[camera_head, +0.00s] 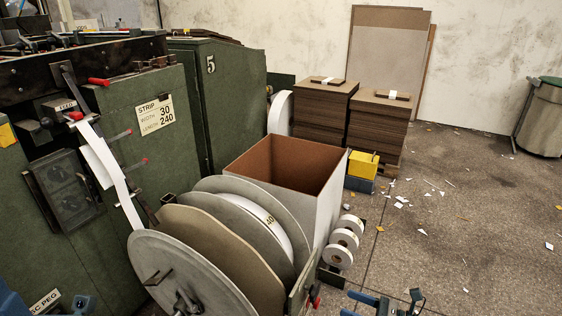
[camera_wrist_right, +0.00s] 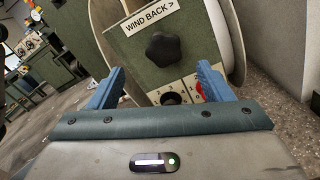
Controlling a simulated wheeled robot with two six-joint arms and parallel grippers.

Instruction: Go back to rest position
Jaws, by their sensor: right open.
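My right gripper (camera_head: 385,299) shows at the bottom edge of the head view, right of the reel stand, over the floor. In the right wrist view its two blue fingers (camera_wrist_right: 158,80) are spread wide with nothing between them. Beyond them are a black star knob (camera_wrist_right: 168,54) under a "WIND BACK >" label (camera_wrist_right: 150,17) and a numbered plate (camera_wrist_right: 176,88); I cannot tell how far off these are. Blue and teal parts at the lower left of the head view may be my left arm and gripper (camera_head: 80,305), mostly cut off by the frame.
The green machine (camera_head: 150,100) fills the left. Large reels (camera_head: 190,275) stand in front of it, beside an open brown-lined bin (camera_head: 285,165). Small white rolls (camera_head: 343,240) hang at the bin's right. Board stacks (camera_head: 322,110) stand behind. The floor (camera_head: 470,230) at right is open, with paper scraps.

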